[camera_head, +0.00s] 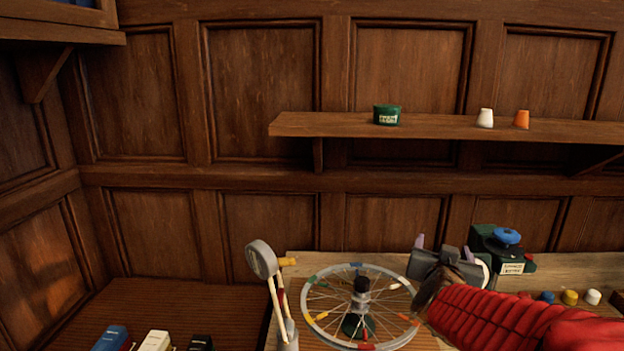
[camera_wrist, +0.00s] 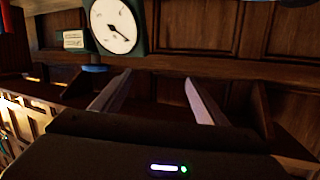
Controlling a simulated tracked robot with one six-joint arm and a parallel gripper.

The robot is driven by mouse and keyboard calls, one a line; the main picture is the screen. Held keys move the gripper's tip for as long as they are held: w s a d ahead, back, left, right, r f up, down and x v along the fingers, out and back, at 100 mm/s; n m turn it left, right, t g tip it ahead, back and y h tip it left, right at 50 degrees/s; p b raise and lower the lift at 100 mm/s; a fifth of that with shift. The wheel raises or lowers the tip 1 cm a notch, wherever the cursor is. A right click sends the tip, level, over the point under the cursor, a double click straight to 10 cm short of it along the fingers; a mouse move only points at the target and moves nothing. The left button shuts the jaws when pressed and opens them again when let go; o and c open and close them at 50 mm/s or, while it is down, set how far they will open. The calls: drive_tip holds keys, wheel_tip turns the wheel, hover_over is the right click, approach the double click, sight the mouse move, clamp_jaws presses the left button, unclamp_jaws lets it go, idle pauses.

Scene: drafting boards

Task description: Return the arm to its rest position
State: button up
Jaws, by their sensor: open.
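My gripper (camera_head: 443,249) is above the bench between the spoked wheel and the green device in the head view, at the end of my red-sleeved arm. In the wrist view its two pale fingers (camera_wrist: 157,77) stand apart with nothing between them. The gap opens onto dark wood panelling. The gripper appears apart from the things around it, though it partly overlaps the green device in the head view.
The spoked wheel (camera_head: 311,318) with coloured rim marks stands left of my gripper, beside a round-headed stand (camera_head: 262,259). The green device (camera_head: 484,236) has a blue top; its white dial (camera_wrist: 115,25) shows in the wrist view. A shelf (camera_head: 300,125) holds small containers.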

drive_tip(key=s+a+f+n+g+y, duration=0.4)
drive_tip(key=s+a+y, duration=0.2)
drive_tip(key=s+a, duration=0.6)
drive_tip(key=s+f+g, duration=0.2)
drive_tip(key=s, duration=0.6)
drive_tip(key=s+f+n+g, duration=0.1)
drive_tip(key=s+f+g, duration=0.2)
drive_tip(key=s, duration=0.5)
drive_tip(key=shift+s+a+n, duration=0.3)
drive_tip(key=shift+s+a, duration=0.05)
drive_tip(key=shift+a, duration=0.05)
